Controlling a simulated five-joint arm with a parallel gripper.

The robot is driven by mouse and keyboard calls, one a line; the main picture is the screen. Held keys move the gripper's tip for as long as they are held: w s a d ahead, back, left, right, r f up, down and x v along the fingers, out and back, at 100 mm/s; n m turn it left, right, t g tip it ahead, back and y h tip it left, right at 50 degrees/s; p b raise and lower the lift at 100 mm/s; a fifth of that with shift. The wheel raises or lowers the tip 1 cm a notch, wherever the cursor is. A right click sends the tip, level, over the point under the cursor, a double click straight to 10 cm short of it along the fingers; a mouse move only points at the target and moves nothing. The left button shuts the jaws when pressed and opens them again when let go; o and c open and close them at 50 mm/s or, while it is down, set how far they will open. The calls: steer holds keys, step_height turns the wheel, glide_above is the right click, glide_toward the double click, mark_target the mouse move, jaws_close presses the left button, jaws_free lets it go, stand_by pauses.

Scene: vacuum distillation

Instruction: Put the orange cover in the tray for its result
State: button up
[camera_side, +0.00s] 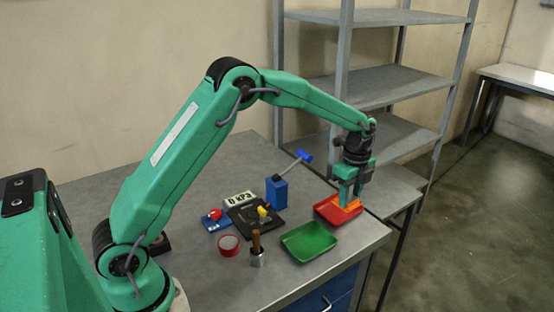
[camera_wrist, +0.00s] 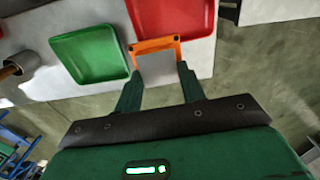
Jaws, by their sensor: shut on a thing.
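My gripper (camera_side: 351,196) reaches down over the red tray (camera_side: 327,211) near the table's right edge, its fingers shut on the orange cover (camera_side: 347,206). In the wrist view the orange cover (camera_wrist: 156,44) shows as a frame-like piece between my fingertips (camera_wrist: 156,75), overlapping the near edge of the red tray (camera_wrist: 170,14). Whether the cover touches the tray floor I cannot tell. The green tray (camera_side: 309,241) lies empty beside the red one, and it also shows in the wrist view (camera_wrist: 91,54).
Behind are a black device (camera_side: 245,219), a white label plate (camera_side: 239,198) and a blue block (camera_side: 277,192). Metal shelving (camera_side: 385,84) stands close behind my gripper.

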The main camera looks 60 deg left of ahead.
glide_above(340, 213)
step_height(340, 213, down, 4)
steer(key=shift+w+a+r, duration=0.1)
steer(key=shift+r, duration=0.15)
steer(key=shift+f, duration=2)
steer(key=shift+f, duration=0.1)
steer(key=o, duration=1.1)
steer(key=shift+o, duration=0.2)
step_height(340, 213, up, 12)
